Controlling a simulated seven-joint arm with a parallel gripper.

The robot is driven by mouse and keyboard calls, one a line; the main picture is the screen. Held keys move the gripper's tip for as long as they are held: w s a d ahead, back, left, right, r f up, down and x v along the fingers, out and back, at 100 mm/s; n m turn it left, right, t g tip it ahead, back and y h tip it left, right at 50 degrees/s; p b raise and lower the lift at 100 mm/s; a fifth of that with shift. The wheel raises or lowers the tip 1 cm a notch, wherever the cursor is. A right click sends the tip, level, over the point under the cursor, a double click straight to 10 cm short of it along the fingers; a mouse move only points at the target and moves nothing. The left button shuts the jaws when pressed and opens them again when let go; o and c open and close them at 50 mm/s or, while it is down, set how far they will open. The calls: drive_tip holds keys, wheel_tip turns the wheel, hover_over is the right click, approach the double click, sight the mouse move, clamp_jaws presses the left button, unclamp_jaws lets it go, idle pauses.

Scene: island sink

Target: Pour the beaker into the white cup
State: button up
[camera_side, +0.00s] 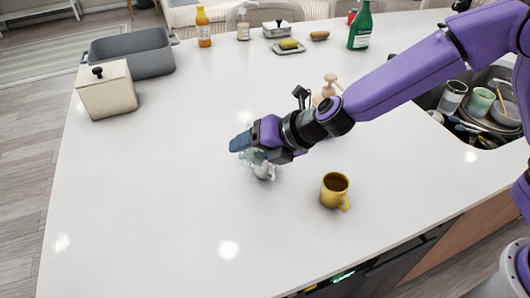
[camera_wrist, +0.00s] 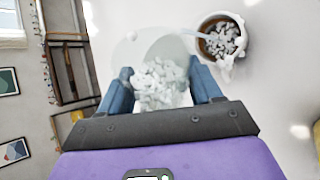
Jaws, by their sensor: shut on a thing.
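My gripper (camera_wrist: 160,92) is shut on a clear beaker (camera_wrist: 150,50) that holds many small white pieces, seen between the blue fingers in the wrist view. In the side view my gripper (camera_side: 250,152) is low over the counter, and the beaker is partly hidden by it. The white cup (camera_wrist: 230,68) is at the upper right of the wrist view, with a brown inside and white pieces in it.
A yellow mug (camera_side: 335,188) with brown contents stands to the right of my gripper. A wooden object (camera_side: 328,88) stands behind my wrist. A cream box (camera_side: 106,90) and grey basin (camera_side: 130,53) are at the back left. The sink (camera_side: 475,105) is at the right. The front left counter is clear.

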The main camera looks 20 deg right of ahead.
drive_tip(key=shift+f, duration=0.15)
idle(0.3)
drive_tip(key=shift+r+m+g+y, duration=0.25)
drive_tip(key=shift+m+g+y, duration=0.15)
drive_tip(key=shift+y, duration=0.1)
drive_tip(key=shift+s+a+f+n+t+h, duration=0.1)
drive_tip(key=shift+f+n+t+h, duration=0.05)
drive_tip(key=shift+n+t+h, duration=0.15)
drive_tip(key=shift+r+n+t+h, duration=0.3)
drive_tip(key=shift+t+h, duration=0.1)
drive_tip(key=shift+h, duration=0.1)
drive_tip(key=shift+d+f+n+t+h, duration=0.2)
drive_tip(key=shift+f+n+t+h, duration=0.3)
drive_tip(key=shift+n+t+h, duration=0.15)
drive_tip(key=shift+w+d+f+n+t+h, duration=0.1)
drive_tip(key=shift+w+n+t+h, duration=0.15)
drive_tip(key=shift+n+t+h, duration=0.5)
drive_tip(key=shift+t, duration=0.3)
drive_tip(key=shift+w+f+t, duration=0.1)
drive_tip(key=shift+t, duration=0.2)
drive_tip(key=shift+w+d+r+n+t+h, duration=0.15)
drive_tip(key=shift+r+n+t+h, duration=0.1)
drive_tip(key=shift+r+n+t, duration=0.15)
drive_tip(key=shift+w+d+r+n+t+h, duration=0.1)
drive_tip(key=shift+r+n+t+h, duration=0.15)
drive_tip(key=shift+n+t, duration=0.15)
